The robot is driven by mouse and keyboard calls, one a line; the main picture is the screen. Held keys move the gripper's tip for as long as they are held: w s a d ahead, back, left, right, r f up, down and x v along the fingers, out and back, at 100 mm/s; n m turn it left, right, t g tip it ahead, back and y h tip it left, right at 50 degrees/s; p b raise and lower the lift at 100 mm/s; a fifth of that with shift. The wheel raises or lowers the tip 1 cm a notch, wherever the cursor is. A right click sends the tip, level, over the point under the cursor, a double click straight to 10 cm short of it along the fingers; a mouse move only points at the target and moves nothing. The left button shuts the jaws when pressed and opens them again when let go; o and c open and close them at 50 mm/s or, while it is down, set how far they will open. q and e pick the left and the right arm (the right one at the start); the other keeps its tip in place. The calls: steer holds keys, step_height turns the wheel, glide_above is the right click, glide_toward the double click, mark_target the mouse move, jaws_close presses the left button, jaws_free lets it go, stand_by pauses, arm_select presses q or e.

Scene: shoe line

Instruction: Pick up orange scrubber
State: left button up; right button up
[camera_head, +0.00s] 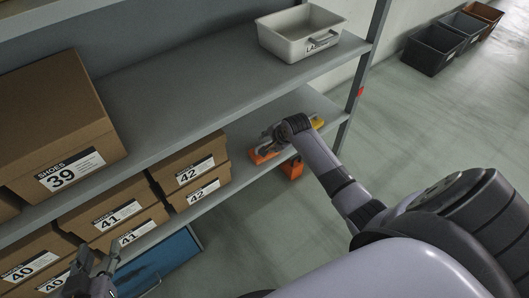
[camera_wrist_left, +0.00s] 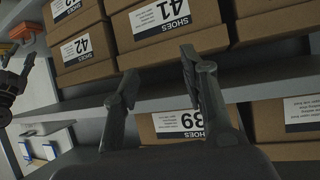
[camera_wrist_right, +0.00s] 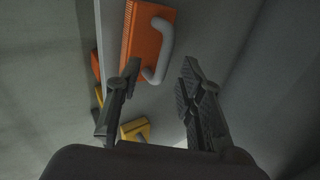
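The orange scrubber (camera_wrist_right: 146,38) lies on a grey shelf, its light grey handle (camera_wrist_right: 163,58) facing up. In the head view, part of its orange edge (camera_head: 261,157) shows below my right gripper (camera_head: 270,136), which hides the rest. In the right wrist view, my right gripper (camera_wrist_right: 160,76) is open, with the handle just ahead of its fingertips, nearer the left finger. I cannot tell whether that finger touches it. My left gripper (camera_head: 93,268) is open and empty in front of the lower shoe boxes; it also shows in the left wrist view (camera_wrist_left: 160,72).
Size-42 shoe boxes (camera_head: 190,158) stand to the left. The upper shelf (camera_head: 190,85) overhangs, and a post (camera_head: 360,80) rises on the right.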

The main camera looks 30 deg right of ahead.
mark_target(265, 143)
steer(key=b+x, duration=0.2)
steer(key=x, duration=0.1)
steer(key=shift+w+f, duration=0.25)
steer(key=shift+w, duration=0.1)
arm_select(q)
steer(key=w+d+r+t+h, duration=0.2)
steer(key=r+t, duration=0.4)
steer(key=r, duration=0.5)
steer(key=shift+w+d+t, duration=0.2)
steer(key=shift+w+t, duration=0.2)
steer(key=shift+w, duration=0.15)
arm_select(e)
steer(key=shift+c, duration=0.5)
jaws_close()
